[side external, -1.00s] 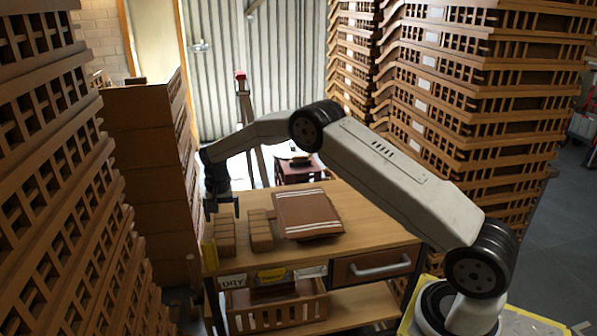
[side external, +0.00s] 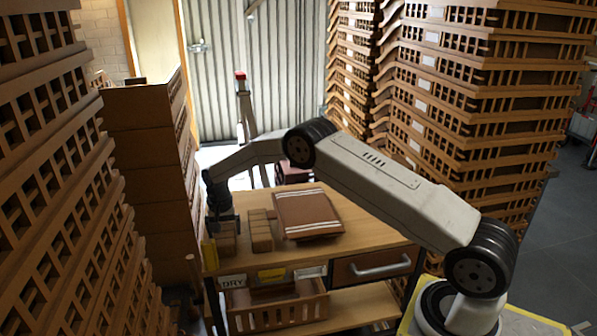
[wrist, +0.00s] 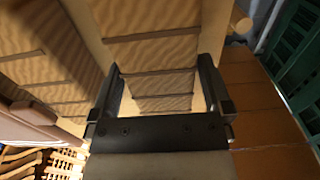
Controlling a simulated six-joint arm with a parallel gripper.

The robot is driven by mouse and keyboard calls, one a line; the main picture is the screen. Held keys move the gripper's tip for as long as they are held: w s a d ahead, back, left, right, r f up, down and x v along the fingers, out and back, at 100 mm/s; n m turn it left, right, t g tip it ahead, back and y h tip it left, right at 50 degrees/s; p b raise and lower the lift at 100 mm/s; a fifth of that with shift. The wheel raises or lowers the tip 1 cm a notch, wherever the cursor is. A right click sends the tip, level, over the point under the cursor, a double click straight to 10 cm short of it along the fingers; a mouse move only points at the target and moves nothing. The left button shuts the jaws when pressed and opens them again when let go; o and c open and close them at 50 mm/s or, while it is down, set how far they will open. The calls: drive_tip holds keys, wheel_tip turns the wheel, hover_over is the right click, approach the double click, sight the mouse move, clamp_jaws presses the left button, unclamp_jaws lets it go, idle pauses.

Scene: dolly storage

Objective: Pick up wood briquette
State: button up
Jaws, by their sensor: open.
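Wood briquettes stand in two short rows on the wooden bench top: a left row (side external: 227,244) and a right row (side external: 261,236). My gripper (side external: 224,222) is open and low over the far end of the left row. In the wrist view my gripper (wrist: 160,68) has one finger on each side of a pale wood briquette (wrist: 160,83), part of a row with dark gaps between the pieces. Whether the fingers touch it I cannot tell. Part of the left row is hidden behind my gripper in the side view.
A brown folded cloth or bag (side external: 308,214) with white stripes lies right of the briquettes. The bench (side external: 372,236) has bare top to its right. A slatted crate (side external: 277,311) sits below. Tall stacks of brown crates (side external: 150,160) stand close on the left.

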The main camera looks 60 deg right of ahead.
sight(223, 227)
idle(0.3)
drive_tip(key=shift+r, duration=0.1)
clamp_jaws()
drive_tip(key=shift+r, duration=0.1)
drive_tip(key=shift+r, duration=1.45)
drive_tip(key=shift+s+r, duration=0.45)
drive_tip(key=shift+r, duration=0.15)
drive_tip(key=s+a+r, duration=0.1)
drive_tip(key=s+r, duration=0.7)
drive_tip(key=s, duration=0.5)
drive_tip(key=shift+a+r, duration=0.15)
drive_tip(key=shift+r, duration=0.15)
